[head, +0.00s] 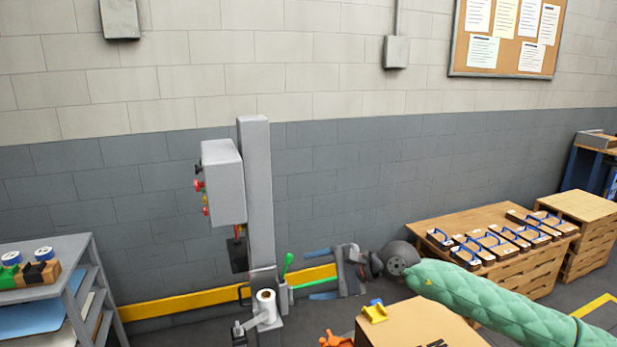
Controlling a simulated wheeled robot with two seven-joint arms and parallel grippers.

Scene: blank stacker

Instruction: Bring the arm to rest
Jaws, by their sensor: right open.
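My right arm (490,300), in a green quilted sleeve, reaches in from the lower right. My left gripper is not in view.
A green-handled tool (287,263) and a white roll (266,304) are at the machine's lower part. A grey shelf (65,293) is left; a wooden crate (535,262) with several blue-handled blocks is right.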

